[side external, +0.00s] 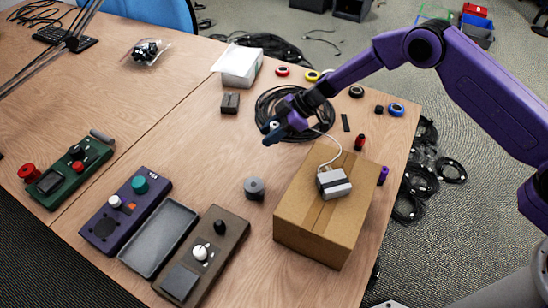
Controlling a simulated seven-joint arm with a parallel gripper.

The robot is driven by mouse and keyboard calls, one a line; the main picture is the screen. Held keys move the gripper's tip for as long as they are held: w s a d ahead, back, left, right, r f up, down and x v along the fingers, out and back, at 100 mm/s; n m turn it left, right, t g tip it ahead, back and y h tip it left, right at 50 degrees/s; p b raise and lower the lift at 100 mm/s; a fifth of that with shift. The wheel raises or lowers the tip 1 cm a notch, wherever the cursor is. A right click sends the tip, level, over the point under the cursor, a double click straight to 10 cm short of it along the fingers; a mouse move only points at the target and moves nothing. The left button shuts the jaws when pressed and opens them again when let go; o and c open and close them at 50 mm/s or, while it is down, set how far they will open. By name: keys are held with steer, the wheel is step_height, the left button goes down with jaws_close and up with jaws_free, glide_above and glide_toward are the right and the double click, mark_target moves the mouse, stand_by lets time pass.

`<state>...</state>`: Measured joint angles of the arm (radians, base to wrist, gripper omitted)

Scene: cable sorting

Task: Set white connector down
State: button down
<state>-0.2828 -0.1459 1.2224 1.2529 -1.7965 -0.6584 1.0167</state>
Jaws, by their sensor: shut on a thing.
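My gripper (272,134) is shut on the small white connector (275,124), of which only a bit shows between the dark fingers. I hold it over the front edge of the coiled black cable; how high above the table I cannot tell. A thin white cable (333,143) curves from near my gripper to a white and grey device (334,183). The device sits on top of the closed cardboard box (290,218).
Tape rolls lie around the coiled black cable (262,101). A grey round part (254,187) stands left of the cardboard box. Control panels and a grey tray (158,237) fill the front left. A white box (239,66) stands behind. The table's middle left is clear.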

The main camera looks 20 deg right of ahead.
step_height(320, 180, down, 9)
steer(key=shift+f, duration=0.2)
stand_by(0.3)
steer(key=shift+f, duration=0.15)
steer(key=c, duration=0.8)
jaws_free()
steer(key=shift+d+r, duration=0.15)
steer(key=shift+r, duration=0.15)
steer(key=v, duration=1.1)
steer(key=shift+s+d+r, duration=0.1)
steer(key=shift+d+r, duration=0.05)
steer(key=shift+r, duration=0.05)
